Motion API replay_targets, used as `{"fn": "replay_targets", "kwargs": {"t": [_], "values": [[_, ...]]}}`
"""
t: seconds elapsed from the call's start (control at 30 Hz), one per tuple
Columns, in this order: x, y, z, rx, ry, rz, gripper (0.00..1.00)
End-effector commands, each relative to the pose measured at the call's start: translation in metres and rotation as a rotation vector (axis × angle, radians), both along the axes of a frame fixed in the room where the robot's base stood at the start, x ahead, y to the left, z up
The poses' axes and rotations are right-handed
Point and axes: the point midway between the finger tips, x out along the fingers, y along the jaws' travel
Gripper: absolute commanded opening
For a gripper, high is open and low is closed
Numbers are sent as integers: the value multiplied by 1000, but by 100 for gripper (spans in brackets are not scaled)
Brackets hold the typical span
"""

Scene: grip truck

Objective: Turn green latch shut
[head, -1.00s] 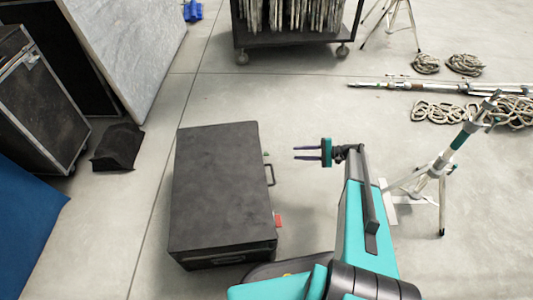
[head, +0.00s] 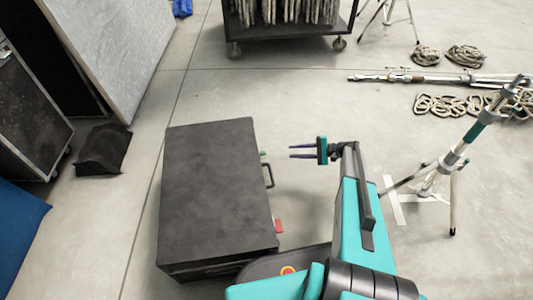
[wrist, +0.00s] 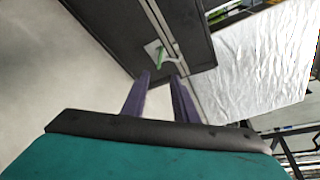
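The green latch (head: 263,153) is a small piece on the right side of the dark case (head: 215,190), just beyond its handle. In the wrist view the green latch (wrist: 160,52) shows on a pale plate at the seam of the case (wrist: 140,28), just past my fingertips. My gripper (head: 290,151) is to the right of the case, pointing at its side, with a visible gap between them. In the wrist view my gripper (wrist: 160,77) has its two purple fingers apart with nothing between them. The exact angle of the latch is hard to tell.
A black handle (head: 269,175) and a red piece (head: 278,226) stick out from the case's right side. A tripod stand (head: 450,165) is to the right of my arm. A wheeled cart (head: 290,35) stands at the back. Open floor lies between the case and cart.

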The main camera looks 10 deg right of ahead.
Motion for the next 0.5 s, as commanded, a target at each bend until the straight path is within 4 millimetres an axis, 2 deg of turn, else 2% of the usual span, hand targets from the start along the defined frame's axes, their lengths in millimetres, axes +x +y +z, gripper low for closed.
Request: {"fn": "replay_targets", "kwargs": {"t": [0.27,0.5], "values": [[3,12,-3,-1,0,4,27],[12,37,-10,0,0,5,27]]}}
